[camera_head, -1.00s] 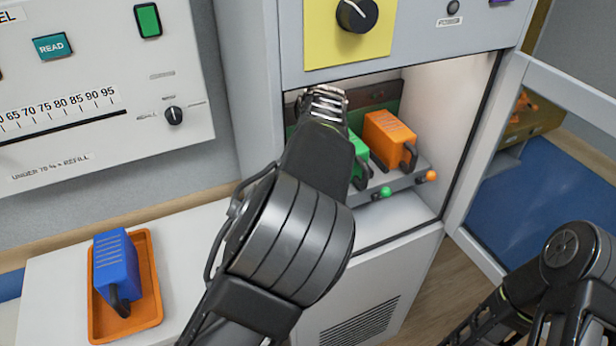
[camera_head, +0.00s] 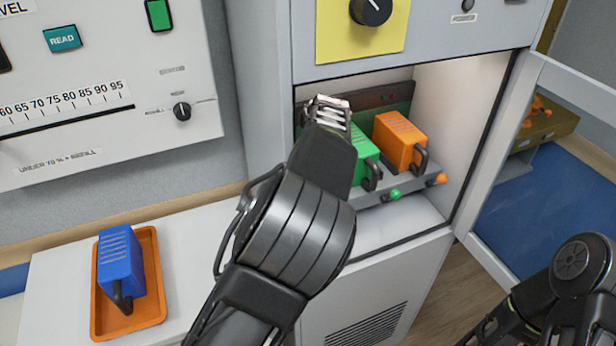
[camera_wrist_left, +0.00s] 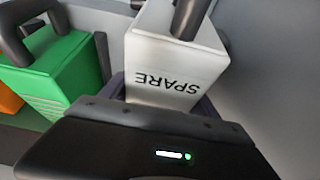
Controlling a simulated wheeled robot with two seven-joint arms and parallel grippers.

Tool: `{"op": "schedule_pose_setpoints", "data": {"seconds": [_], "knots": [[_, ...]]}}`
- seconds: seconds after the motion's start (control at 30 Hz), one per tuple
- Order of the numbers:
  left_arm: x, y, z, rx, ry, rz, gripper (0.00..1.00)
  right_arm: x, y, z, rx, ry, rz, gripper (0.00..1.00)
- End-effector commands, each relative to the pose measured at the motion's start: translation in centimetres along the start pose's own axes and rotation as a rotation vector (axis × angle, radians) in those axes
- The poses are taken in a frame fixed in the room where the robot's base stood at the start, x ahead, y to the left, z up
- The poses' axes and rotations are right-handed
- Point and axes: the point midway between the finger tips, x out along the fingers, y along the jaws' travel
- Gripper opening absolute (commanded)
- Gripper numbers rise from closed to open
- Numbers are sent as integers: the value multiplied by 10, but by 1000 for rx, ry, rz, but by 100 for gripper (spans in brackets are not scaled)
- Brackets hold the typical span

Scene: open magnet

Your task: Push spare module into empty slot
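The white module marked SPARE (camera_wrist_left: 175,60) fills the middle of the left wrist view, with its dark handle (camera_wrist_left: 188,15) free at the top. In the head view a pale ridged top (camera_head: 328,108), apparently the same module, shows inside the open cabinet, left of the green module (camera_head: 362,160). My left gripper (camera_wrist_left: 165,103) is right up against the SPARE module. Its dark body covers the module's lower end, and its fingers cannot be made out. The slot and how deep the module sits in it are hidden. My right gripper is out of view.
An orange module (camera_head: 399,140) stands right of the green one, above a ledge with green (camera_head: 395,195) and orange knobs (camera_head: 441,179). The cabinet door (camera_head: 570,95) is open at right. A blue module (camera_head: 118,262) lies in an orange tray (camera_head: 150,245) on the left counter.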

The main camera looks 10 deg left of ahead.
Motion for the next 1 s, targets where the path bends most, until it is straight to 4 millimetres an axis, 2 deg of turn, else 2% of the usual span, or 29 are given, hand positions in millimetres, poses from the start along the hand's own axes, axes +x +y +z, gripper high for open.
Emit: {"op": "schedule_pose_setpoints", "data": {"seconds": [0.03, 0.27, 0.63, 0.77, 0.93, 0.97, 1.0], "knots": [[0, 0, 0, 0, 0, 0, 75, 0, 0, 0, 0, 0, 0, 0], [0, 0, 0, 0, 0, 0, 94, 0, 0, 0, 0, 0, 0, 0], [-4, 0, 1, 1, -1, 0, 94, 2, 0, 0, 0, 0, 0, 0], [-16, 1, 1, 1, 0, 2, 94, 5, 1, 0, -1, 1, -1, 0], [-47, 2, 1, 2, 1, 5, 94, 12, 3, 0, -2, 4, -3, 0], [-52, 2, 4, 2, 0, 5, 94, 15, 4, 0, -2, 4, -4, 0], [-52, 2, 17, 5, -1, 5, 94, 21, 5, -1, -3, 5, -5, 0]]}}
